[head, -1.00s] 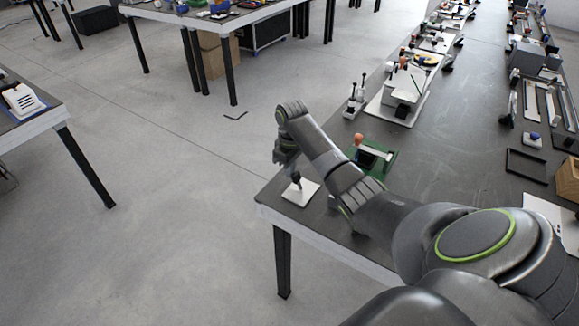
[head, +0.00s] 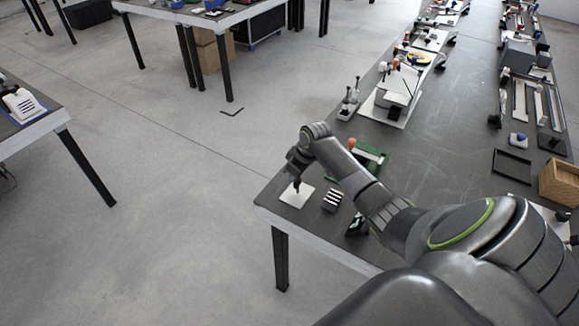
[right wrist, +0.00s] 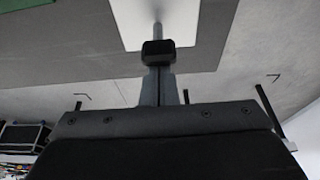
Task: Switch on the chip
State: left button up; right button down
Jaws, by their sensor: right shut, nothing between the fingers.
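A white square plate (head: 295,196) lies at the near left corner of the long dark table. It also shows in the right wrist view (right wrist: 128,22), with a grey metal post (right wrist: 157,30) on it. My right gripper (head: 297,185) points down over this plate. In the right wrist view its fingers (right wrist: 160,84) are shut and empty, in line with the post and a black block (right wrist: 157,52); I cannot tell whether they touch. A green board (head: 370,156) with an orange-brown knob lies beyond. Nothing is clearly identifiable as the chip. My left gripper is out of view.
A black-and-white striped block (head: 332,201) and a small dark green item (head: 357,226) are right of the plate, close to my arm. A white base with a box (head: 393,98) stands farther back. The table's middle is mostly clear.

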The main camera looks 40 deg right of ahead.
jog(key=shift+s+d+t+y, duration=0.3)
jog(key=shift+s+d+t, duration=0.05)
jog(key=shift+s+t, duration=0.45)
jog(key=shift+r+t, duration=0.1)
jog(key=shift+t, duration=0.2)
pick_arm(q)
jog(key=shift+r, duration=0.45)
pick_arm(e)
jog(key=shift+w, duration=0.1)
jog(key=shift+a, duration=0.1)
jog(key=shift+r, duration=0.15)
jog(key=shift+r+p, duration=0.65)
jog(key=shift+p, duration=0.3)
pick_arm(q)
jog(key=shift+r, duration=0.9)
